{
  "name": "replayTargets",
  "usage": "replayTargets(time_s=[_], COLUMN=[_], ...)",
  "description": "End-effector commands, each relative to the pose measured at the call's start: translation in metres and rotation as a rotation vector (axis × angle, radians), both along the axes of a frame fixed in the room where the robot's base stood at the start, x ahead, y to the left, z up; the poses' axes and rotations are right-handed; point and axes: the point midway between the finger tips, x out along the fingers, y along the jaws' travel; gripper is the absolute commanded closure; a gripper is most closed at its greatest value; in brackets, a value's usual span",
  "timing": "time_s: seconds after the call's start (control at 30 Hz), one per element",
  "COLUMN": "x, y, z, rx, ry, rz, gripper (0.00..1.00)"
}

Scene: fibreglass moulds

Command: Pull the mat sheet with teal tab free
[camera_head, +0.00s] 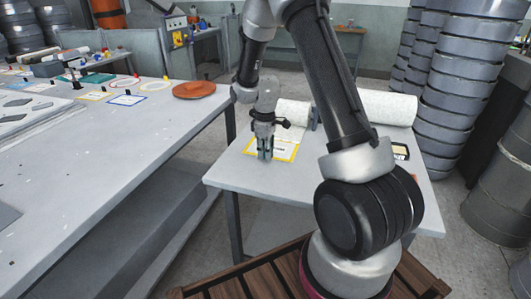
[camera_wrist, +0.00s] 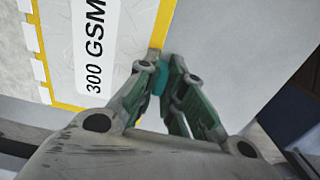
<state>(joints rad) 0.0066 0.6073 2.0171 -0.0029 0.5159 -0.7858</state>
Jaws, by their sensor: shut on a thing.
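The mat sheet (camera_wrist: 60,40) is pale, with a yellow border and a label reading "300 GSM". In the head view the yellow-edged sheet (camera_head: 287,154) lies flat on a small grey table. A small teal tab (camera_wrist: 160,79) shows at the sheet's edge in the wrist view. My gripper (camera_wrist: 165,85) is shut on this tab, with its fingertips at the sheet's yellow border. In the head view my gripper (camera_head: 265,156) points down at the sheet's left part. The arm hides some of the table behind it.
The small grey table (camera_head: 225,180) also bears a white roll (camera_head: 388,107) at the back and a dark-framed card (camera_head: 400,151) at right. A long workbench (camera_head: 110,150) stands at left. Stacked grey drums (camera_head: 455,95) stand at right.

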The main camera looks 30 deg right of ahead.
Motion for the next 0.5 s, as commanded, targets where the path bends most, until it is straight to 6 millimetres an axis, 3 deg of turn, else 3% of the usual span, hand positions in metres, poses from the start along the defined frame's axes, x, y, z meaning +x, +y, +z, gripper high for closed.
replayTargets(time_s=[0.5], x=[-0.010], y=[0.011], z=[0.000], rx=[0.000], ry=[0.000], rz=[0.002], gripper=[1.00])
